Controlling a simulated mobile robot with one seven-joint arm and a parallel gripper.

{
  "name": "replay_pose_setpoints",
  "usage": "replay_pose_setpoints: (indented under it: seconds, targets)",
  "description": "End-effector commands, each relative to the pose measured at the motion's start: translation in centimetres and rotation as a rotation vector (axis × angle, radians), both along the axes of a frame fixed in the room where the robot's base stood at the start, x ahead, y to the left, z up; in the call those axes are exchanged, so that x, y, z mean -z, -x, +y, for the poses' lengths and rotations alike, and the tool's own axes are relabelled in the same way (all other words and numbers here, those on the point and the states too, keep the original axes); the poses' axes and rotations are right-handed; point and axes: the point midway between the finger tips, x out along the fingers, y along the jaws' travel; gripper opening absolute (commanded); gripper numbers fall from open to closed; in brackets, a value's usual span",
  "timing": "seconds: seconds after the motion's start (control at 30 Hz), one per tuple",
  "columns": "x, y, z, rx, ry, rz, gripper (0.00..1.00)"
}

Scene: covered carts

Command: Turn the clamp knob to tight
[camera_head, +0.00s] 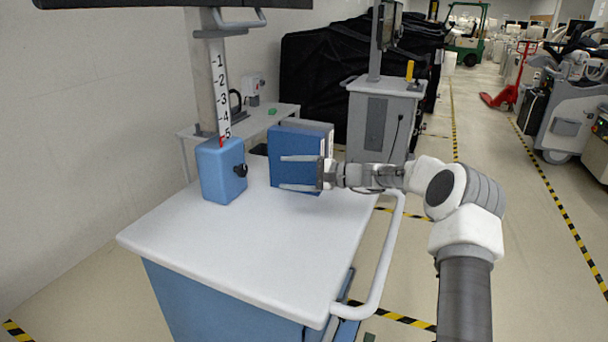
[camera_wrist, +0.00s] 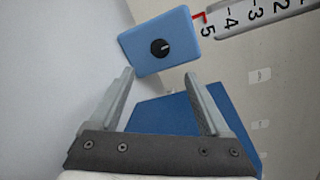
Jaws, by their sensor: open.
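The clamp knob (camera_head: 240,170) is a small black knob on the side of a blue clamp block (camera_head: 217,178) on the cart top. In the wrist view the knob (camera_wrist: 159,47) shows as a black disc with a light mark, on the blue block (camera_wrist: 137,38). The block sits at the foot of a column with a numbered scale (camera_head: 220,85); a red pointer (camera_head: 222,140) is by the 5. My gripper (camera_head: 283,173) is open and empty. It is to the right of the knob, apart from it, with its fingers pointing toward the block.
A blue box or binder (camera_head: 283,150) stands on the cart top (camera_head: 215,245) by my fingers; it also shows behind them in the wrist view (camera_wrist: 165,112). The front of the cart top is clear. A white handle rail (camera_head: 384,262) runs along its right side.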

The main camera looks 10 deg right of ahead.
Motion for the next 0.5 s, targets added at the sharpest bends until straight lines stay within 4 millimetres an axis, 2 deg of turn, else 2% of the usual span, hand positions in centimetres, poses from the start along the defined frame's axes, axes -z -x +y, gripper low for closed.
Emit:
replay_pose_setpoints:
  seconds: [0.03,0.2,0.5]
  targets:
    - [-0.2,0.5,-0.9,0.002,0.0,0.0,0.81]
    - [-0.4,1.6,-2.9,0.0,0.0,0.0,0.81]
    - [-0.5,2.1,-3.6,-0.001,0.001,-0.001,0.81]
